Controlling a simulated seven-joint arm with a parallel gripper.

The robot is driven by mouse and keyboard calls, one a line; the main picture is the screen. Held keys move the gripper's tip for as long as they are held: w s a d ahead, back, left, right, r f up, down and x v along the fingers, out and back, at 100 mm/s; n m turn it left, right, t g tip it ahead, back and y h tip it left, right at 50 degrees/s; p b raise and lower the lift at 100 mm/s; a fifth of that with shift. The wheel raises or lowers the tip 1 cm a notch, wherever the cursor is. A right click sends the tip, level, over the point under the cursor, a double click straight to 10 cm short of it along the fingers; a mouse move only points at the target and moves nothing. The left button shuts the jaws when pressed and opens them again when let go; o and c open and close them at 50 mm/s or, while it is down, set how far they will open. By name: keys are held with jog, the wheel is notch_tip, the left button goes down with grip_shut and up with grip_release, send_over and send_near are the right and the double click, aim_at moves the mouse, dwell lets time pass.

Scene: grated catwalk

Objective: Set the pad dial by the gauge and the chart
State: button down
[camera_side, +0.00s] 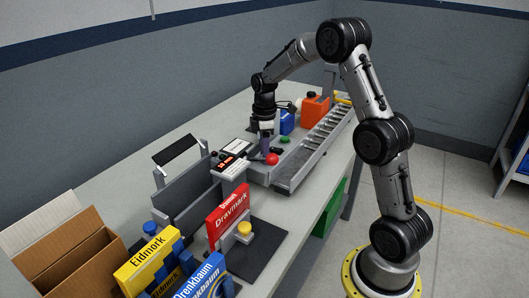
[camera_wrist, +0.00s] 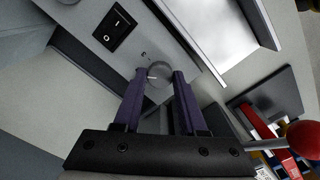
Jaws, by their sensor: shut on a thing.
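My gripper (camera_side: 266,141) points down over the control box on the bench. In the wrist view its purple fingers (camera_wrist: 160,78) stand on either side of a round grey dial (camera_wrist: 158,71), shut on it. The dial has a pale mark facing left. In the side view the fingers and the arm hide the dial. A small unit with a red lit display (camera_side: 229,164), perhaps the gauge, stands just left of my gripper, with a white card (camera_side: 236,146) behind it. I cannot read either, nor tell for certain which is the chart.
A black rocker switch (camera_wrist: 115,28) is beside the dial. A red ball knob (camera_side: 272,159) and green button (camera_side: 285,140) are close to my gripper. A roller conveyor (camera_side: 318,145) runs along the right. Boxes (camera_side: 228,218) and an open carton (camera_side: 70,255) fill the near end.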

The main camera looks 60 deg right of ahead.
jog(key=m, duration=0.4)
jog(key=shift+m, duration=2.1)
jog(key=shift+r, duration=0.1)
jog(key=shift+c, duration=2.3)
grip_release()
notch_tip(320, 180, up, 14)
